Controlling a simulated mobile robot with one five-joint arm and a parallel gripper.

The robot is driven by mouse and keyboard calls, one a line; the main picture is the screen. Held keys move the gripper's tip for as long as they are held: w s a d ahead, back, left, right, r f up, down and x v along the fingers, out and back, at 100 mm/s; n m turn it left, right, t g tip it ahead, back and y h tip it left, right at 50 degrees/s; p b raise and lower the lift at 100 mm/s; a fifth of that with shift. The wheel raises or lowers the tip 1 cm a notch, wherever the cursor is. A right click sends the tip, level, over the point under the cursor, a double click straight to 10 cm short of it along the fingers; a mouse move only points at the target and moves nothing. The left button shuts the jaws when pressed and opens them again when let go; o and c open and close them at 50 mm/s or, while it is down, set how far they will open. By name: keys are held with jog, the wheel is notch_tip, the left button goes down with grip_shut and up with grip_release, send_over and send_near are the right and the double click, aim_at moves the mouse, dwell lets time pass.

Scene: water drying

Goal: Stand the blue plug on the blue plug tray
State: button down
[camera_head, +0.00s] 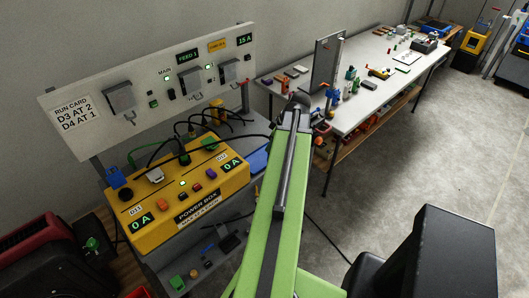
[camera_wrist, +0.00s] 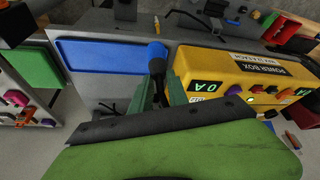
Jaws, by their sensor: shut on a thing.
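The blue tray (camera_wrist: 100,57) lies flat on the grey bench beside the yellow power box in the wrist view, and nothing shows standing on it. In the head view part of the tray (camera_head: 258,161) shows just left of my green arm, which hides the rest. My gripper (camera_wrist: 157,82) has its dark green fingers shut on a dark, black-ended thing (camera_wrist: 157,52), which shows against the tray's edge near the box. My fingers are hidden in the head view.
The yellow power box (camera_head: 180,212) with cables and knobs stands next to the tray; a blue connector-like thing (camera_head: 115,176) is at its left end. A switch panel (camera_head: 150,85) rises behind. A long white table (camera_head: 385,80) with small parts is at the back right.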

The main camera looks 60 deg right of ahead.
jog(key=w+d+f+b, duration=0.1)
jog(key=w+f+b, duration=0.2)
jog(key=w+d+f+b, duration=0.2)
jog(key=w+f+b, duration=0.1)
jog(key=f+b, duration=0.1)
jog(key=w+d+f+b, duration=0.1)
jog(key=w+f+b, duration=0.2)
jog(key=w+f, duration=0.1)
jog(key=shift+d, duration=0.2)
jog(key=shift+r, duration=0.2)
jog(key=shift+f, duration=0.15)
jog(key=c, duration=1.3)
grip_release()
jog(key=shift+o, duration=0.2)
jog(key=p+v, duration=1.1)
jog(key=v, duration=0.1)
